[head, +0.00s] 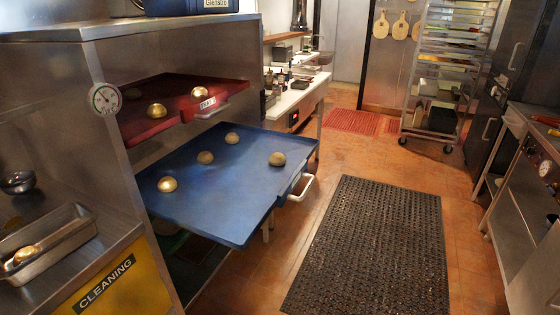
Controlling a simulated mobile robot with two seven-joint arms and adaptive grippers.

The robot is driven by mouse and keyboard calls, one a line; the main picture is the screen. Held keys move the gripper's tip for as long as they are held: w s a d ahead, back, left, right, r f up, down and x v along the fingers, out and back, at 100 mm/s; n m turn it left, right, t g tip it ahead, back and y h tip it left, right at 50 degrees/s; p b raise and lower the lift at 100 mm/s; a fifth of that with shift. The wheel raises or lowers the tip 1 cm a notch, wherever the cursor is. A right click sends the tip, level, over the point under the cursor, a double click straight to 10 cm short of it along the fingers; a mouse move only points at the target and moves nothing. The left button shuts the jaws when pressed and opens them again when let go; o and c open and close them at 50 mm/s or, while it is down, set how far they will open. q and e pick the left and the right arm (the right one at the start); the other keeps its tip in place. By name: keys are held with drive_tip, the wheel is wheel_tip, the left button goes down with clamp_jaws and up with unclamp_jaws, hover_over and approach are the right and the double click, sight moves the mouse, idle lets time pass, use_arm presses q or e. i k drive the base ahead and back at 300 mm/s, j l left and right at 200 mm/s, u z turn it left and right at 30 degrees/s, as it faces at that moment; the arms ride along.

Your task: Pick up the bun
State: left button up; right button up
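Several round buns are in the head view. On the blue tray (225,200), a shiny golden bun (167,184) sits near the front left, and three duller brown buns (277,158) sit farther back and right. Another golden, bun-like round thing (25,254) lies in a metal pan at the lower left. Neither of my grippers is in view.
The blue tray juts out of a steel cabinet (185,48); a white handle (302,188) is at its right. A yellow cleaning sign (120,290) is below left. A black mat (375,250) lies on open floor. A tall rack (440,75) stands behind; steel counters line the right.

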sight(276, 159)
drive_tip(key=i+l, duration=0.2)
drive_tip(key=l, duration=0.15)
drive_tip(key=i+l+u, duration=0.1)
drive_tip(key=i+l, duration=0.15)
drive_tip(key=i+l+u, duration=0.1)
drive_tip(key=l, duration=0.35)
drive_tip(key=i+l, duration=0.3)
drive_tip(key=i+l+u, duration=0.1)
drive_tip(key=l, duration=0.35)
drive_tip(key=i+l, duration=0.25)
drive_tip(key=l, duration=0.15)
drive_tip(key=u, duration=0.05)
